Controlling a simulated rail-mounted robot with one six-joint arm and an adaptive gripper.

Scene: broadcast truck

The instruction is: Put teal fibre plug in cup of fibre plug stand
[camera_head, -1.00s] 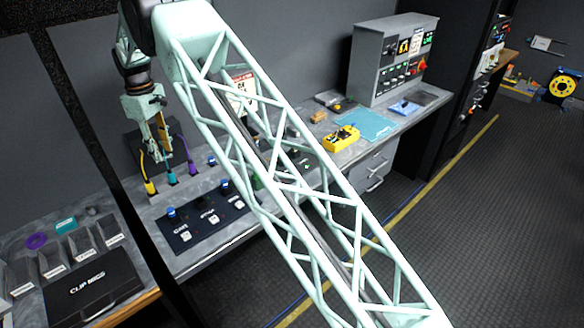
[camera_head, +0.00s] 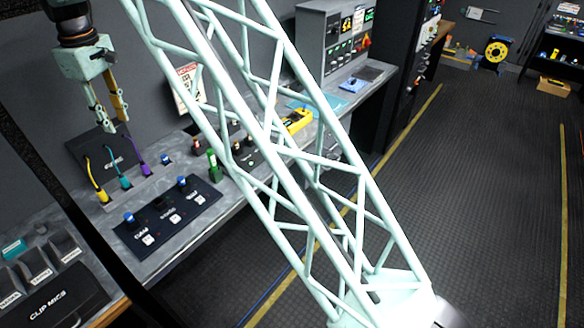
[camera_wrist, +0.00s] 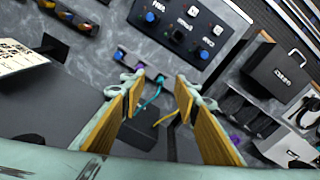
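My gripper (camera_head: 111,124) is open and empty, above and behind the row of plugs in the head view. In the wrist view its two yellow-padded fingers (camera_wrist: 160,80) stand apart. The teal fibre plug (camera_head: 125,182) sits low on the counter between a yellow plug (camera_head: 102,197) and a purple plug (camera_head: 145,170). Its cable arches from a black box (camera_head: 88,150) at the wall. In the wrist view the teal cable (camera_wrist: 152,100) shows between the fingers, below them. I cannot make out the cup of the fibre plug stand clearly.
A black control panel (camera_head: 168,222) with blue knobs lies in front of the plugs. A clip mics case (camera_head: 62,298) and grey bins are at lower left. A green-and-dark item (camera_head: 214,165) and a yellow device (camera_head: 297,120) stand further along the counter. My lattice arm link crosses the view.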

